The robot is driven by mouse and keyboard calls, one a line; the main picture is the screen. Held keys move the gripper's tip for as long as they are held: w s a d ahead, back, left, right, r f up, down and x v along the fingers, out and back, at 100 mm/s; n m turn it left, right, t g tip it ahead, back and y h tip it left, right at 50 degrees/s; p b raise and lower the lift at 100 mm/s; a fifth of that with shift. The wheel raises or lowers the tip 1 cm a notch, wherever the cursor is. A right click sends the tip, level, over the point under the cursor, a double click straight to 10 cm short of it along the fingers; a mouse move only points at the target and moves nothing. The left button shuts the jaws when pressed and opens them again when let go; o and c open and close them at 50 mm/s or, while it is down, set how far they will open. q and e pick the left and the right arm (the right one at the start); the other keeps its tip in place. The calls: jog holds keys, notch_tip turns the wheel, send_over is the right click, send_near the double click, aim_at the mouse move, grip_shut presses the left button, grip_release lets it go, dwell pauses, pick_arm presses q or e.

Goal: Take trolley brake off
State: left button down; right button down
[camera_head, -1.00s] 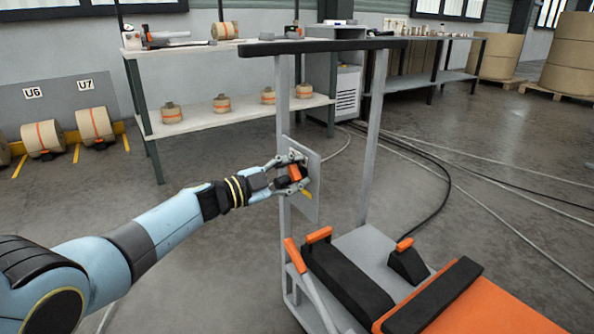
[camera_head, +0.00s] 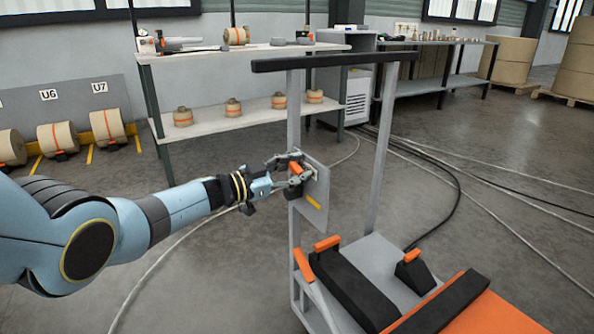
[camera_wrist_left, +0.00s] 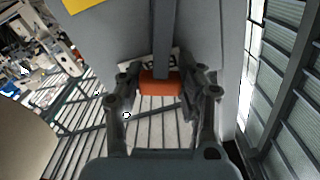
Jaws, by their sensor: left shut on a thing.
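The trolley (camera_head: 376,258) stands right of centre in the head view, with a grey frame, a black top handle bar and an orange deck. A grey plate (camera_head: 318,198) is fixed to its left upright and bears a yellow mark. The brake lever's orange end (camera_head: 296,168) is at this plate; in the left wrist view the orange end (camera_wrist_left: 160,83) sits on a dark grey bar. My left gripper (camera_head: 292,172) is shut on the orange end, with a finger on each side of it (camera_wrist_left: 162,92). My right gripper is not in view.
A shelf rack (camera_head: 235,118) with several rolls stands behind. More large rolls (camera_head: 58,137) lie at the left by a grey panel. Cables (camera_head: 470,190) run over the floor at right. Orange-topped parts (camera_head: 327,243) stand on the trolley base.

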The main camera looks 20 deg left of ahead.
pick_arm(q)
jog(key=shift+f, duration=0.1)
jog(key=c, duration=1)
grip_release()
jog(key=shift+o, duration=1)
jog(key=v, duration=1.2)
jog(key=shift+a, duration=0.1)
